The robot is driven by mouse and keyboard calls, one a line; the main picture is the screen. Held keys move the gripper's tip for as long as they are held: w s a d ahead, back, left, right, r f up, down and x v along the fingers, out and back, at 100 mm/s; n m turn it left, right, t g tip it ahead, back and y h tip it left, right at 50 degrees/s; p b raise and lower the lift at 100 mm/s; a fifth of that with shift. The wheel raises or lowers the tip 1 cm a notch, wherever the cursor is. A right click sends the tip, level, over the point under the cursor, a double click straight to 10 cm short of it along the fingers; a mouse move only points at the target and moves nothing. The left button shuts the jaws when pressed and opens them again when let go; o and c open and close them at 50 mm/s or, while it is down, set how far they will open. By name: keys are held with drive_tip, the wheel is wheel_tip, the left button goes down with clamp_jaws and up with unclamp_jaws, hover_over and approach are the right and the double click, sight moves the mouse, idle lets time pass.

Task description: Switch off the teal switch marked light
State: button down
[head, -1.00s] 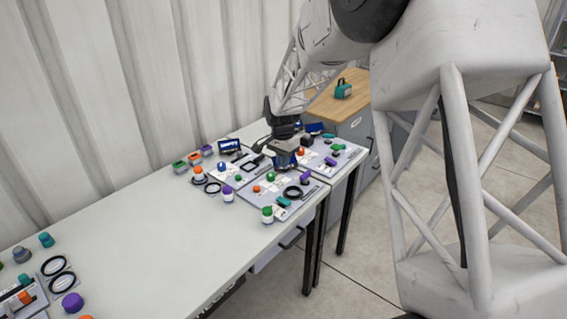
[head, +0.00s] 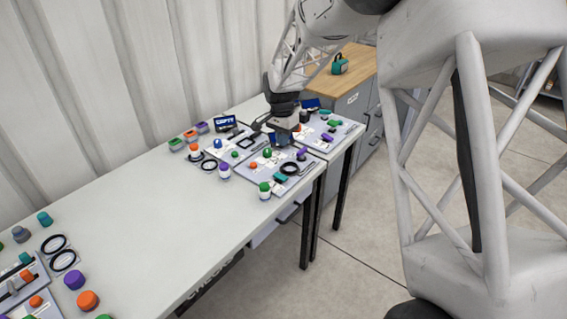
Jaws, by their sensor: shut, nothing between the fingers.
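My gripper (head: 281,140) points down over the rear part of the control boards at the table's far end. It looks shut and empty; its fingertips are small, and I cannot tell whether they touch anything. A teal control (head: 280,177) sits on the front board (head: 262,178), in front of my gripper. Another teal control (head: 326,112) is on the board (head: 345,127) to the right, behind my gripper. A third teal piece (head: 26,258) is on a board at the far left. No label is legible, so I cannot tell which is marked light. Part of the boards is hidden behind my gripper.
The white table (head: 130,215) is bare in its middle. Around the boards stand a green-topped knob (head: 264,190), a purple-topped knob (head: 224,172), black rings and a small dark display (head: 224,124). A corrugated wall (head: 80,90) runs behind. A wooden-topped cabinet (head: 345,75) stands beyond.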

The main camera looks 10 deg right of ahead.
sight(281, 176)
wheel_tip(281, 176, down, 14)
drive_tip(key=shift+s+d+r, duration=0.1)
drive_tip(key=shift+s+d, duration=0.05)
idle(0.7)
drive_tip(key=shift+f, duration=0.3)
drive_tip(key=shift+s, duration=0.1)
idle(0.3)
drive_tip(key=shift+w+a+r, duration=0.25)
drive_tip(key=shift+w+a, duration=0.25)
drive_tip(key=shift+w, duration=0.05)
drive_tip(key=shift+r, duration=0.1)
wheel_tip(281, 176, up, 14)
drive_tip(key=shift+w+a, duration=0.15)
drive_tip(key=shift+w, duration=0.05)
idle(0.8)
